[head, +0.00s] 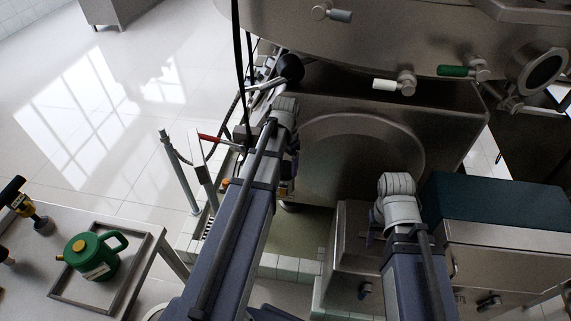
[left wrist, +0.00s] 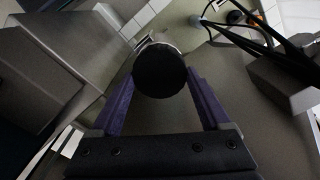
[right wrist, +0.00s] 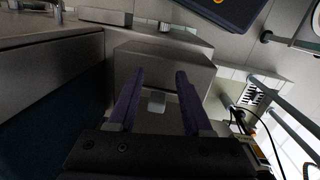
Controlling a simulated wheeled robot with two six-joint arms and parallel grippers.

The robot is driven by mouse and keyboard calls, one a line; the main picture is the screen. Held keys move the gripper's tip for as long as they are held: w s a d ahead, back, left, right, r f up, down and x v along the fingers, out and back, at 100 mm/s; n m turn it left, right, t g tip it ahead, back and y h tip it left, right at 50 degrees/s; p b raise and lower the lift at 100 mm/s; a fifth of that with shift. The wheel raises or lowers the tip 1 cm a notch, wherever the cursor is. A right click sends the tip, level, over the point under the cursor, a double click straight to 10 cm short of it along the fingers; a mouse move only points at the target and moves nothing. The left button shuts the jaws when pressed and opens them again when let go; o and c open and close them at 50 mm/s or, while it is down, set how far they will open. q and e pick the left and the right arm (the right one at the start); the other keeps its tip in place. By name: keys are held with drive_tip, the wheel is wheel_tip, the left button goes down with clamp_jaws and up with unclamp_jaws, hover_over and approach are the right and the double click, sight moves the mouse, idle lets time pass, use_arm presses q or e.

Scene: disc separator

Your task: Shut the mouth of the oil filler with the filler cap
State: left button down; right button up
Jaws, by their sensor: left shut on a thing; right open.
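My left gripper (left wrist: 160,76) is shut on a round black thing, which I take to be the filler cap (left wrist: 160,72). Its flat dark face fills the space between the two purple fingers in the left wrist view. A pale metal rim (left wrist: 151,41) shows just beyond its upper edge. I cannot tell whether this rim is the oil filler's mouth or part of the cap, or whether they touch. In the head view my left arm hides the cap. My right gripper (right wrist: 160,76) is open and empty, its fingers above a grey metal box (right wrist: 160,60).
The large steel separator body (head: 390,35) stands at the back, with a white-handled valve (head: 390,84) and a green-handled one (head: 456,71). A red-handled lever (head: 215,139) is left of my left arm. A green oil can (head: 93,258) stands in a tray on the left table.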

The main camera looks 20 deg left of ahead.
use_arm(q)
drive_tip(key=shift+w+m, duration=0.1)
drive_tip(key=shift+m, duration=1.2)
drive_tip(key=shift+r+m, duration=0.1)
drive_tip(key=shift+m, duration=1.7)
unclamp_jaws()
wheel_tip(320, 180, up, 12)
drive_tip(key=p, duration=1.1)
drive_tip(key=shift+p, duration=0.4)
use_arm(e)
wheel_tip(320, 180, up, 12)
drive_tip(key=shift+f, duration=0.1)
use_arm(q)
drive_tip(key=shift+d, duration=0.1)
